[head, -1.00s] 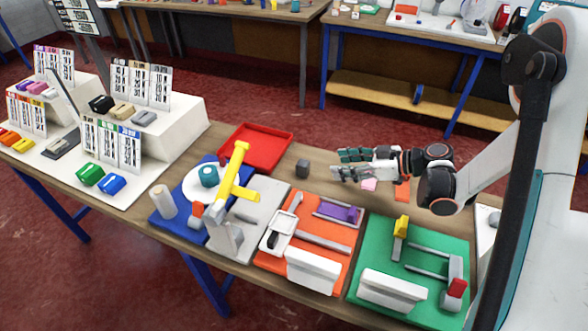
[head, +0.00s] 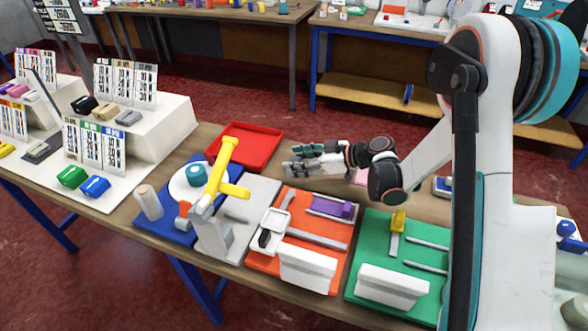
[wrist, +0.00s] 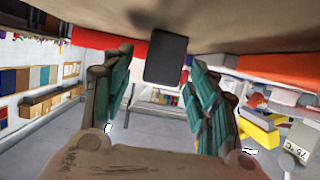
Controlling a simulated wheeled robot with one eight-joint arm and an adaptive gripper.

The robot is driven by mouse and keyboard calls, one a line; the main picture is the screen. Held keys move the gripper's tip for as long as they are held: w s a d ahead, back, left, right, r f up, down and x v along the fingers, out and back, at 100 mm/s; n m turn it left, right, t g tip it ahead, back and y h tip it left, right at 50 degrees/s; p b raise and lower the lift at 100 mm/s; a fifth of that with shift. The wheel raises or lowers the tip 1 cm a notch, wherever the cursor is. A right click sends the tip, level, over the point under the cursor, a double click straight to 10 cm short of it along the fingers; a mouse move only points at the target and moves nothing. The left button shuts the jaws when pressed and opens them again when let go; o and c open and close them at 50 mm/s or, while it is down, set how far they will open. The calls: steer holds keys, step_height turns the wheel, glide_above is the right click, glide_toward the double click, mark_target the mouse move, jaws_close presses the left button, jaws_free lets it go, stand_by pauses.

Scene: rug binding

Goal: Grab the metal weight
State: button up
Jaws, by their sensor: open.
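The metal weight (wrist: 166,57) is a dark grey block. In the wrist view it sits on the wooden table top, which appears inverted at the top of the picture, between and beyond the two fingers. In the head view the weight is hidden by my gripper (head: 305,160), which is low over the table behind the orange board. My gripper, also in the wrist view (wrist: 165,95), is open, with its teal-padded fingers apart. Its fingers point toward the weight, and nothing is held. I cannot tell whether either finger touches the weight.
A red tray (head: 246,146) lies just left of my gripper.

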steer(key=shift+x, duration=0.8)
jaws_close()
steer(key=shift+r, duration=0.15)
